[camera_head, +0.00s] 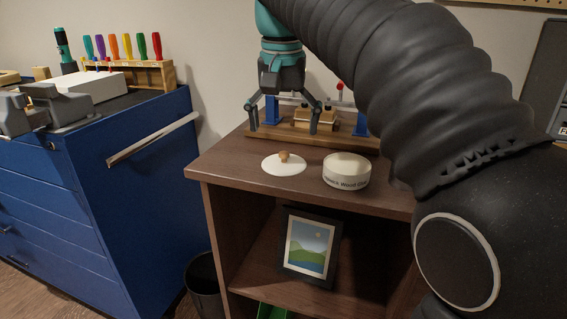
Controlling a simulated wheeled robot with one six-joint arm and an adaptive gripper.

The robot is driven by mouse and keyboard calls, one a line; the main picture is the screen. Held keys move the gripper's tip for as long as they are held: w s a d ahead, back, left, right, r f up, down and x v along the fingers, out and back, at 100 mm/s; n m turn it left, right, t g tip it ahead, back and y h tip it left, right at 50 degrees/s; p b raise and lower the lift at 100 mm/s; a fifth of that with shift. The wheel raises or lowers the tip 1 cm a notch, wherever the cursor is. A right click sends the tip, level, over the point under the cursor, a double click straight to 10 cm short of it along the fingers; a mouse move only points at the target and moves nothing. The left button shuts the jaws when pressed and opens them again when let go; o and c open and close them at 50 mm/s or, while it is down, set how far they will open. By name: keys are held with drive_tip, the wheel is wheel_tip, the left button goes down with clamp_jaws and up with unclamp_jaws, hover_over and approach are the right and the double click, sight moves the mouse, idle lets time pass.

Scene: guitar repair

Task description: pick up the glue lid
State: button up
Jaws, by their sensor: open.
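The glue lid (284,165) is a flat white disc with a small brown knob in its middle. It lies on the brown cabinet top (230,172), near its front edge. The white glue tub (347,172) stands just to its right, with dark lettering on its side. My gripper (284,131) is open and empty. It points down, its two fingers spread apart, and appears above and behind the lid in the picture. It does not appear to touch the lid.
A wooden stand with blue parts (271,110) is at the back of the cabinet top, behind my gripper. A framed picture (308,246) leans on the shelf below. A blue drawer cabinet (150,180) stands at left, with a dark bin (203,285) between. Left of the lid the top is clear.

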sight(284, 153)
drive_tip(key=shift+w+f+b, duration=0.15)
drive_tip(key=shift+f+b, duration=0.15)
drive_tip(key=shift+f, duration=1.1)
drive_tip(key=shift+w+f+b, duration=0.1)
drive_tip(key=shift+f+b, duration=0.15)
drive_tip(key=shift+f, duration=1.15)
drive_tip(key=shift+c, duration=0.2)
drive_tip(key=c, duration=1.6)
drive_tip(key=shift+f, duration=0.1)
clamp_jaws()
